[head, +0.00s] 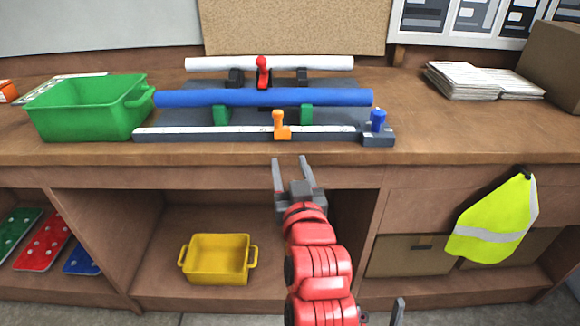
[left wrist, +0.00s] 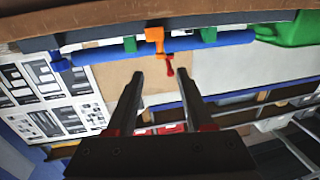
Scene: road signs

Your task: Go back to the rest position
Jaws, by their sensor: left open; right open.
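My left gripper (head: 293,163) is open and empty in the head view, its fingertips just in front of the workbench (head: 440,135) edge. Its two spread fingers also show in the left wrist view (left wrist: 161,76), with nothing between them. A small part of my right gripper (head: 398,311) shows at the bottom edge of the head view; the rest is out of frame. On the bench, a blue tube (head: 265,97) lies on green supports, and a white tube (head: 270,64) lies behind it under a red clamp (head: 262,68).
A ruler rail (head: 190,133) with an orange slider (head: 280,124) and a blue knob (head: 377,119) lies near the bench edge. A green bin (head: 85,108) stands left. Below are a yellow bin (head: 217,260) and a hanging yellow vest (head: 492,220).

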